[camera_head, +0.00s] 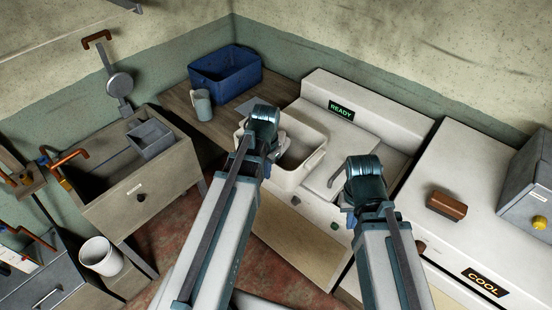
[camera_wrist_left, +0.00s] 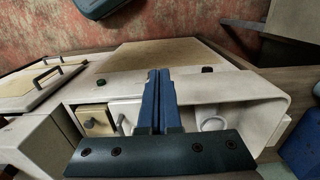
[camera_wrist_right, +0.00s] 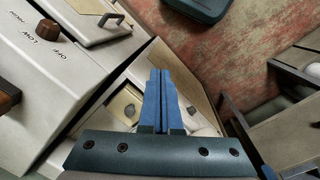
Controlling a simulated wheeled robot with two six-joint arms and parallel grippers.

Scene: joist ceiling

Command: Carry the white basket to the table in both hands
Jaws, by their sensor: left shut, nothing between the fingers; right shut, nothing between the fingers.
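In the left wrist view the basket's wall (camera_wrist_left: 262,86) shows to the right of the fingers. My left gripper (camera_wrist_left: 158,78) is shut and empty, over or close to the basket; I cannot tell whether it touches. My right gripper (camera_wrist_right: 160,76) is shut and empty, in front of the machine and right of the basket. A brown-topped table (camera_head: 178,101) stands at the back left.
A blue crate (camera_head: 226,76) and a grey mug (camera_head: 201,103) stand on the brown top. The white machine (camera_head: 345,125) shows READY. A grey sink unit (camera_head: 140,185) is at left, a white bucket (camera_head: 100,256) below it.

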